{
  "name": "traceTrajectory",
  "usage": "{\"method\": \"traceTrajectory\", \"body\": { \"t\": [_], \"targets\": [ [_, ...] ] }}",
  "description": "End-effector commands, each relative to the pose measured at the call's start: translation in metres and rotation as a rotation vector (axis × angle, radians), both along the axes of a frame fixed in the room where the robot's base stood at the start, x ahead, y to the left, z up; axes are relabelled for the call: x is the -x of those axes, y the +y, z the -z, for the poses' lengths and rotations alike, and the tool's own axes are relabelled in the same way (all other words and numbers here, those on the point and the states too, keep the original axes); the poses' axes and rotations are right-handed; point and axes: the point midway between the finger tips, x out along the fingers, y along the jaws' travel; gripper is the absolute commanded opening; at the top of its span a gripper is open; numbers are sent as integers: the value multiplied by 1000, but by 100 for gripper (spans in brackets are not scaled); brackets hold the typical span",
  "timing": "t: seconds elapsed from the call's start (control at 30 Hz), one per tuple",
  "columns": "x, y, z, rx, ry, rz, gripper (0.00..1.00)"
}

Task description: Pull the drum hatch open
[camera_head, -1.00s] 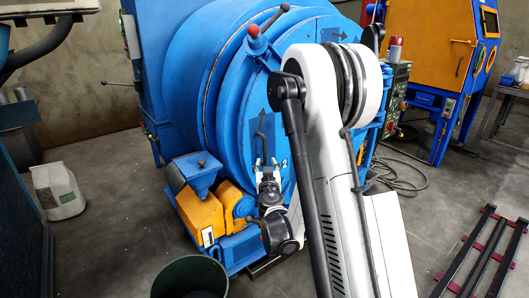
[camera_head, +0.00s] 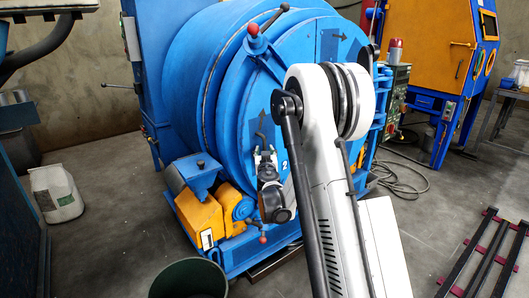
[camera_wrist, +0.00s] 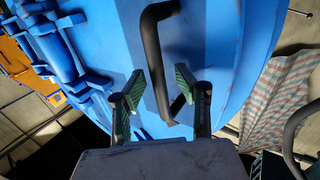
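The big blue drum (camera_head: 215,75) has a round blue hatch (camera_head: 290,150) on its front, lying against the drum. A black bent handle (camera_head: 262,126) is fixed to the hatch face. My gripper (camera_head: 265,153) is at the handle's lower end. In the wrist view my gripper (camera_wrist: 158,88) has its two green-padded fingers apart. The black handle (camera_wrist: 153,62) runs between them in the picture, and the fingers are not closed on it. I cannot tell how deep the handle sits between them. A red-knobbed lever (camera_head: 254,33) stands at the hatch's upper edge.
An orange and blue unit (camera_head: 205,215) sits at the drum's lower left, near my wrist. A second red-knobbed lever (camera_head: 262,237) is just below my wrist. A dark green bin (camera_head: 189,279) stands in front. A black and red rack (camera_head: 478,250) lies at the right.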

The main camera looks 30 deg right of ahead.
Motion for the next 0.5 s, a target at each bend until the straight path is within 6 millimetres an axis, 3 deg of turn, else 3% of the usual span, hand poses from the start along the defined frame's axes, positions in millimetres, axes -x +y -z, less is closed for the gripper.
{"method": "traceTrajectory", "body": {
  "t": [0.03, 0.27, 0.5],
  "targets": [
    [0, 0, 0, 0, 0, 0, 32],
    [0, 0, 0, 0, 0, 0, 1],
    [0, 0, 0, 0, 0, 0, 0]
  ]
}}
